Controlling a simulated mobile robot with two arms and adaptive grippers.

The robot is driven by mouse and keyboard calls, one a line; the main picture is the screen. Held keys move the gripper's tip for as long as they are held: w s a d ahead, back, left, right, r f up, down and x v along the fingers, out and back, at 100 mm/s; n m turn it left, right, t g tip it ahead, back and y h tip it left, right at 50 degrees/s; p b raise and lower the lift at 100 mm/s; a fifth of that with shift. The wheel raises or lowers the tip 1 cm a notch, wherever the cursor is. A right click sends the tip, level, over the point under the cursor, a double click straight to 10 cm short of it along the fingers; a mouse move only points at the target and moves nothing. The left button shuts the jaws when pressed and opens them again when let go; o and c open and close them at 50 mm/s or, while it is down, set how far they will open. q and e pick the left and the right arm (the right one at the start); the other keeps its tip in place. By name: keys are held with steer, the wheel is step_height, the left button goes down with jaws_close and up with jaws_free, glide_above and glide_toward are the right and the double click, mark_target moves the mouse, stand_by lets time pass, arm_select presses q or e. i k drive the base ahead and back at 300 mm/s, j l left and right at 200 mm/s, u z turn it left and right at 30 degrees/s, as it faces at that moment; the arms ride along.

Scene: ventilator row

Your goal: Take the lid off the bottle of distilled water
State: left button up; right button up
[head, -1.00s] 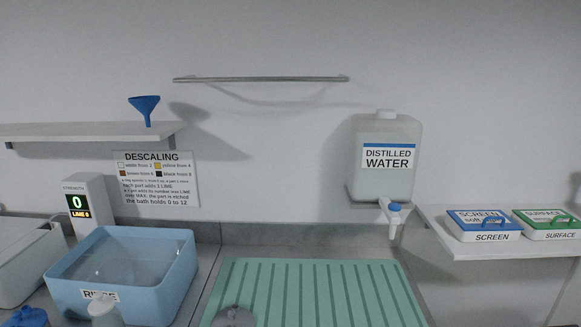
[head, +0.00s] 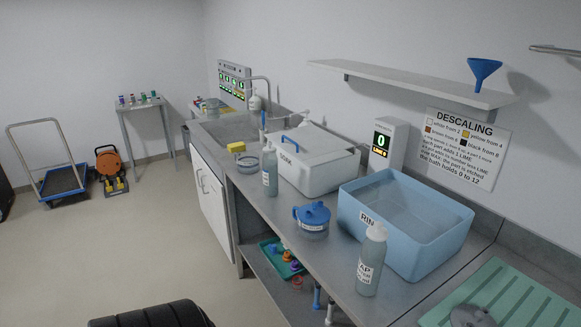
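The white jug labelled DISTILLED WATER, seen earlier on the wall, is out of view now. Two squeeze bottles stand upright on the counter. The nearer one (head: 370,262) has a white top and a label that seems to start with TAP. Neither of my grippers shows in the head view.
On the counter (head: 345,290) are a blue RINSE basin (head: 400,235), a blue-lidded jar (head: 312,222) and a white SOAK box (head: 300,165). A green ribbed mat (head: 525,290) lies at right. A blue funnel (head: 484,72) stands on the shelf (head: 400,82). Floor (head: 120,245) at left is open.

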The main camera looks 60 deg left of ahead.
mark_target(270, 149)
steer(key=u, duration=1.95)
steer(key=z, duration=0.35)
steer(key=i+j+z, duration=0.25)
steer(key=j+z, duration=0.2)
steer(key=i+j+z, duration=0.1)
steer(key=j+z, duration=0.15)
steer(key=j, duration=0.2)
steer(key=i+j+z, duration=0.1)
steer(key=j+z, duration=0.15)
